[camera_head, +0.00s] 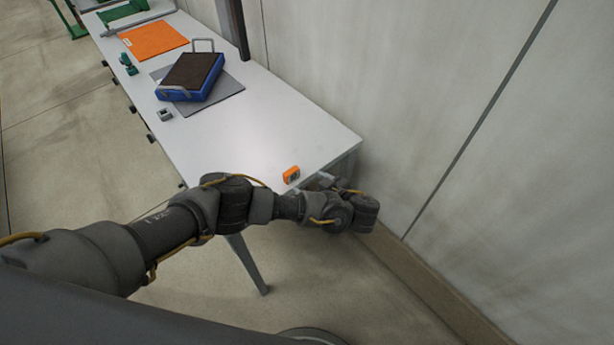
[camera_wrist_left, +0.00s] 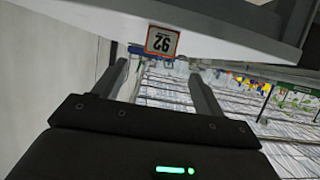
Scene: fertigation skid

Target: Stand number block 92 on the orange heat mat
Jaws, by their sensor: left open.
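Number block 92 (camera_head: 291,174) is a small orange block on the white table near its near end. My left gripper (camera_wrist_left: 160,72) is open and empty. Its two fingers point toward the block, which is beyond the fingertips and between their lines. In the head view my left gripper (camera_head: 327,181) is partly hidden behind my wrist, just right of the block. The orange heat mat (camera_head: 153,39) lies flat near the far end of the table.
A blue box with a dark top (camera_head: 193,76) sits on a grey mat (camera_head: 228,88) midway along the table. A small grey item (camera_head: 165,115) and a green item (camera_head: 128,64) are near the left edge. The table between block and box is clear. A wall (camera_head: 400,90) runs along the right.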

